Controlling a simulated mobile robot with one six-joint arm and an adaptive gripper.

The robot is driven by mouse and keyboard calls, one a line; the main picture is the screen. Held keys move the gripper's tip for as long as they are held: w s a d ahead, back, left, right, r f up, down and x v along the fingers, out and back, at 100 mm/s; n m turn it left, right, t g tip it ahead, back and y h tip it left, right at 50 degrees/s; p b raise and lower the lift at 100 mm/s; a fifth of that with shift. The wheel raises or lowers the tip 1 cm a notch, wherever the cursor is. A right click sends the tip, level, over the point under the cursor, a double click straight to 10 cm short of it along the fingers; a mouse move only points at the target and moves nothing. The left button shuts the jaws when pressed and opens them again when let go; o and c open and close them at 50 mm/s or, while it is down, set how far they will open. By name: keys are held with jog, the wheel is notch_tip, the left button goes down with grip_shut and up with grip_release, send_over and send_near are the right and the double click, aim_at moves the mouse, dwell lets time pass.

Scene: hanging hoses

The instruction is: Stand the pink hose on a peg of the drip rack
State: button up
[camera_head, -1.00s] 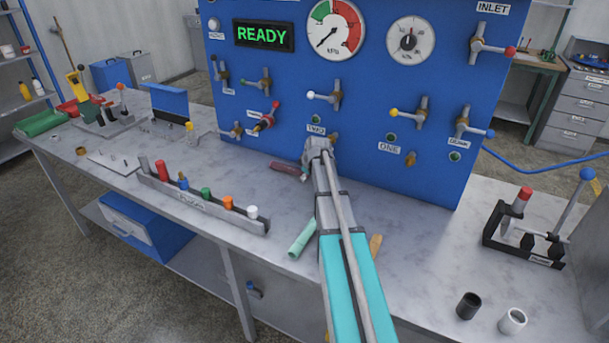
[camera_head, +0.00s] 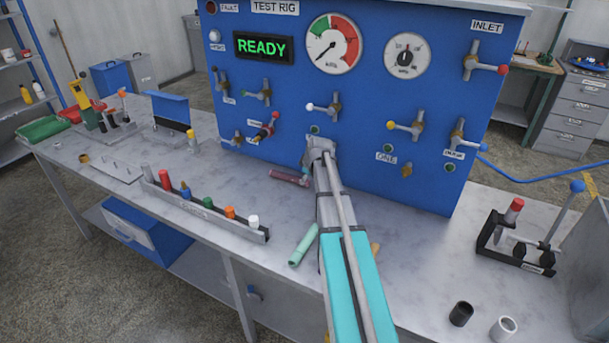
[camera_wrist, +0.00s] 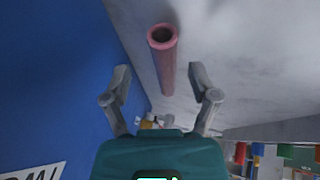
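The pink hose (camera_head: 290,178) lies on the bench near the foot of the blue panel, just left of my gripper (camera_head: 312,160). In the wrist view the pink hose (camera_wrist: 164,66) shows its open end and runs between my two fingers, slightly nearer the right one. My gripper (camera_wrist: 160,78) is open, with a gap on both sides of the hose; I cannot tell how far the hose is from the fingers in depth. A flat plate with short upright pegs (camera_head: 128,174), apparently the drip rack, sits at the left of the bench with its pegs bare.
A grey holder with several coloured plugs (camera_head: 215,219) stands between the plate and my arm. A mint-green tube (camera_head: 303,245) lies beside my arm. The blue test panel (camera_head: 350,105) with valve handles rises close behind my gripper. A black cup (camera_head: 461,313) and white cup (camera_head: 503,328) stand front right.

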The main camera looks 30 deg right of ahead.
jog(key=p+v, duration=0.6)
jog(key=v, duration=0.2)
jog(key=shift+r+p, duration=0.2)
jog(key=shift+p, duration=0.15)
jog(key=shift+s+d, duration=0.1)
dwell(0.5)
jog(key=s+a+m+g, duration=0.2)
jog(key=s+a, duration=0.4)
jog(key=a, duration=0.4)
jog(key=s+a+f+m+g, duration=0.1)
jog(key=s+a+m+g, duration=0.1)
jog(key=s+a, duration=0.5)
jog(key=s+a+f+m+g, duration=0.1)
jog(key=s+a+m, duration=0.2)
jog(key=s+a, duration=0.4)
jog(key=a, duration=0.5)
jog(key=shift+a+g, duration=0.3)
jog(key=shift+g, duration=0.1)
jog(key=shift+f, duration=0.15)
